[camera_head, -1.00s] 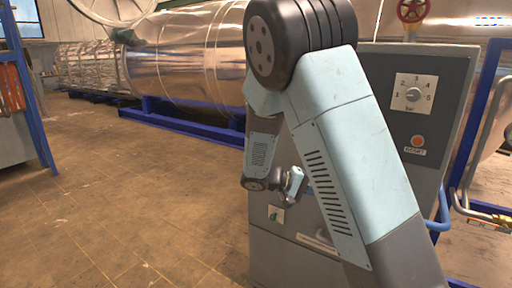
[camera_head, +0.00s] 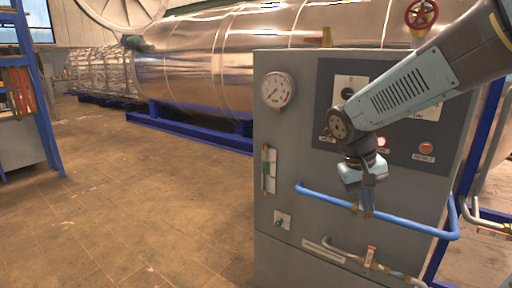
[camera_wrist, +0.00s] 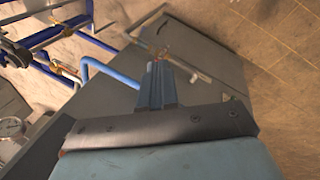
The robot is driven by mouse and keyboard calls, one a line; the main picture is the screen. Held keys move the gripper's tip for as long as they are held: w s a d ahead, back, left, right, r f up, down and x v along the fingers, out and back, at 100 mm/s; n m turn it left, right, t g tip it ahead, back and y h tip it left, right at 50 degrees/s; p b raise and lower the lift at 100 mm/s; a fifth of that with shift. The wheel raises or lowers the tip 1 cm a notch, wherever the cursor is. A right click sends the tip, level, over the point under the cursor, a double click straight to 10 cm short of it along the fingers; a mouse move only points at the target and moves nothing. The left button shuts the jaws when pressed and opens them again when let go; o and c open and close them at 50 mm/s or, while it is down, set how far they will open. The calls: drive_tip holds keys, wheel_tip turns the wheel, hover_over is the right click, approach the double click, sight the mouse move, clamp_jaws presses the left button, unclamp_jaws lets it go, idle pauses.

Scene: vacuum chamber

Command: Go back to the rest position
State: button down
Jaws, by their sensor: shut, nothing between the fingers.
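My gripper (camera_head: 367,208) hangs pointing down in front of the grey control cabinet (camera_head: 290,130), just at the blue pipe that runs across its face. In the head view I cannot tell whether it touches the pipe. In the wrist view my gripper's fingers (camera_wrist: 155,75) are together with nothing between them, and the cabinet's grey surface (camera_wrist: 215,75) lies beyond them. My arm reaches in from the upper right and hides part of the dark panel.
The blue pipe (camera_head: 320,194) sticks out from the cabinet. A large metal tank (camera_head: 190,65) stands behind. The floor (camera_head: 150,200) at left is clear.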

drive_tip(key=s+a+r+t+y, duration=0.2)
drive_tip(key=s+r+t+y, duration=0.1)
drive_tip(key=s+r+t, duration=0.2)
drive_tip(key=shift+s+a+r+y, duration=0.35)
drive_tip(key=shift+s+r, duration=0.7)
drive_tip(key=shift+s, duration=1.35)
drive_tip(key=shift+d, duration=0.15)
